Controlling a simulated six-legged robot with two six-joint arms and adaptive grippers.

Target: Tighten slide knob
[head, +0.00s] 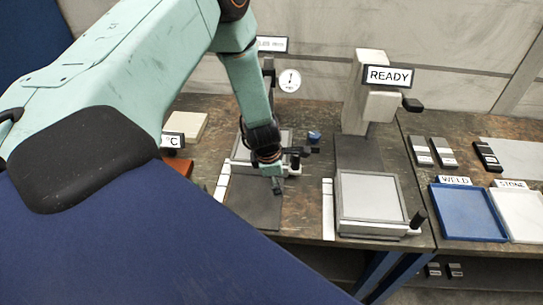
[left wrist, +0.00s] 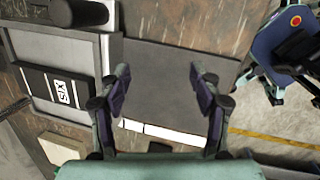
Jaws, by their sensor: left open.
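My left gripper (head: 277,186) points down over a dark flat plate (head: 252,205) at the left station. In the left wrist view the gripper (left wrist: 160,80) is open, with nothing between its fingers and the dark plate (left wrist: 165,65) below. A dark knob on a short post (head: 295,160) stands close beside the gripper in the head view. A dark cylinder (left wrist: 55,18) shows at the upper left of the left wrist view. I cannot tell which knob is the slide knob. My right gripper is not seen.
A microscope (head: 372,105) with a READY sign stands right of my left arm. A small blue item (head: 314,136) and a round dial (head: 290,80) are behind the gripper. A blue tray (head: 468,212) and a white tray (head: 518,214) lie at the right.

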